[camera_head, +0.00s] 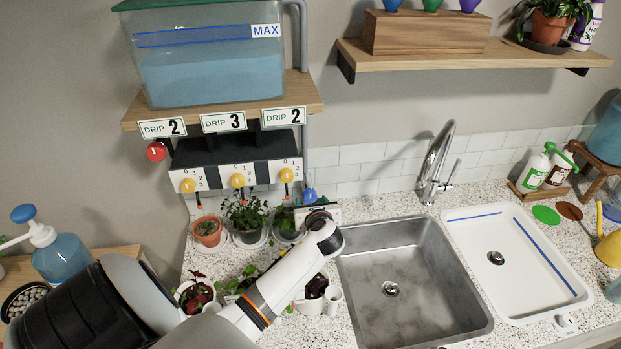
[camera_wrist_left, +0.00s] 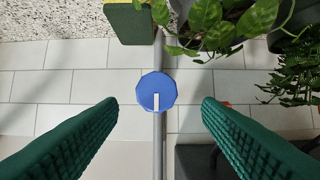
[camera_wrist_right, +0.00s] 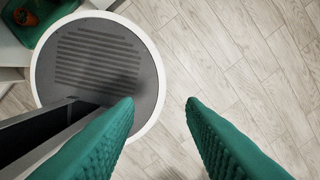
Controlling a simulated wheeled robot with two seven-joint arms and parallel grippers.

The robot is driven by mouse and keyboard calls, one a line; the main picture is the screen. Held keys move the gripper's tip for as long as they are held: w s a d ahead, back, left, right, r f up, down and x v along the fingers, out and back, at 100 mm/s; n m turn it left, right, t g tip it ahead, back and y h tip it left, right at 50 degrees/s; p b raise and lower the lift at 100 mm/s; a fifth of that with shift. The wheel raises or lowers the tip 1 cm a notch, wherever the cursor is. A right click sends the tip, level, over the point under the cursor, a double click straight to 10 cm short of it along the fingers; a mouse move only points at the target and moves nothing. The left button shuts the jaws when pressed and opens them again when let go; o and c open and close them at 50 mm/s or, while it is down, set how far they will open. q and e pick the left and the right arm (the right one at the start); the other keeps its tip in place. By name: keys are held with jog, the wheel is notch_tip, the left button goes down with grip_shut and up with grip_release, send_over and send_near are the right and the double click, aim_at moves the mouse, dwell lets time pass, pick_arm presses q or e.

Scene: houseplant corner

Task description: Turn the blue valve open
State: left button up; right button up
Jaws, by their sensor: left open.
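The blue valve (camera_head: 309,195) is a round knob on the grey vertical pipe to the right of the drip box. In the left wrist view the knob (camera_wrist_left: 157,84) faces me, with a white mark running from near its middle to its lower edge in that picture. My left gripper (camera_wrist_left: 160,105) is open, one green finger on each side of the knob and apart from it. In the head view my left arm reaches over the counter and its hand hides its own fingers. My right gripper (camera_wrist_right: 160,103) is open and empty above the floor, outside the head view.
Yellow knobs (camera_head: 238,181) and a red ball-shaped knob (camera_head: 156,151) are left of the valve. Potted plants (camera_head: 208,231) crowd the counter below. Leaves (camera_wrist_left: 213,25) and a green-and-yellow block (camera_wrist_left: 130,20) are near the pipe. A steel sink (camera_head: 415,280) lies right.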

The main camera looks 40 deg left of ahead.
aim_at(311, 197)
pick_arm(q)
jog(key=x, duration=0.4)
jog(key=shift+w+f, duration=0.15)
jog(key=shift+w, duration=0.2)
jog(key=shift+w+a+f, duration=0.1)
jog(key=shift+w+a, duration=0.05)
jog(key=shift+a, duration=0.15)
jog(key=shift+w+a+f, duration=0.15)
jog(key=shift+a, duration=0.15)
pick_arm(e)
jog(key=shift+w+d+r, duration=0.25)
jog(key=shift+w+d, duration=0.25)
jog(key=shift+w, duration=0.3)
pick_arm(q)
jog(key=c, duration=1)
pick_arm(e)
jog(key=shift+s+r, duration=0.1)
jog(key=shift+s, duration=0.05)
